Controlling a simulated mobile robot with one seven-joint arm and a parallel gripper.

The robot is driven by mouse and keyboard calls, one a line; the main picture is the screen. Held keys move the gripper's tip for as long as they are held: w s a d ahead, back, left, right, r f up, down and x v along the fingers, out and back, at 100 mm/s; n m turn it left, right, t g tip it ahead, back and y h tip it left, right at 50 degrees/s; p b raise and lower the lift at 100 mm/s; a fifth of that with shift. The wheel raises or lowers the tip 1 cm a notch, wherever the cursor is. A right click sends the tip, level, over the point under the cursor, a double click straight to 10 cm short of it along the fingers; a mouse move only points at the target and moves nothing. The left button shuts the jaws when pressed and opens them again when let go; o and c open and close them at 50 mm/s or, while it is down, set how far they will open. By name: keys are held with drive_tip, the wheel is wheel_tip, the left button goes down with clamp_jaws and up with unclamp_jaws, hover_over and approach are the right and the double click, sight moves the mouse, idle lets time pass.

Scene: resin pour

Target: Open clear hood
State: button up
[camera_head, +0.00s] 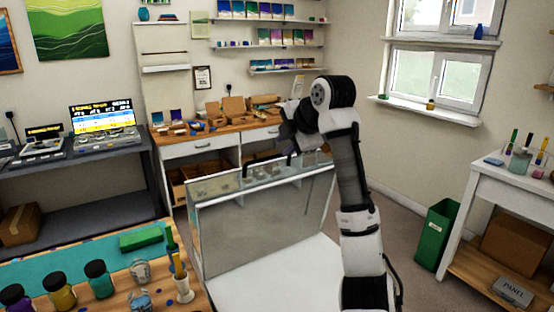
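The clear hood (245,232) is a see-through box with pale edges, in the middle of the head view. It stands over a white table (285,283). I cannot tell whether the hood is fully closed. My arm reaches up from the lower right and bends down towards the hood's top edge. My gripper (288,150) is small and dark at the far top side of the hood. Dark upright pieces show along that edge, and I cannot tell handle from finger there. Whether my gripper touches the hood, and its opening, cannot be made out.
A wooden bench with paint jars (96,277) and a green block (141,239) is at the lower left. A wood-topped desk (217,134) stands behind the hood. A green bin (437,236) and a white side table (510,195) are at right. Some floor shows between.

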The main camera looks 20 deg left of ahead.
drive_tip(key=v, duration=0.3)
drive_tip(key=shift+s+d+r+b, duration=0.15)
drive_tip(key=shift+d+r+b, duration=0.05)
drive_tip(key=shift+b, duration=0.1)
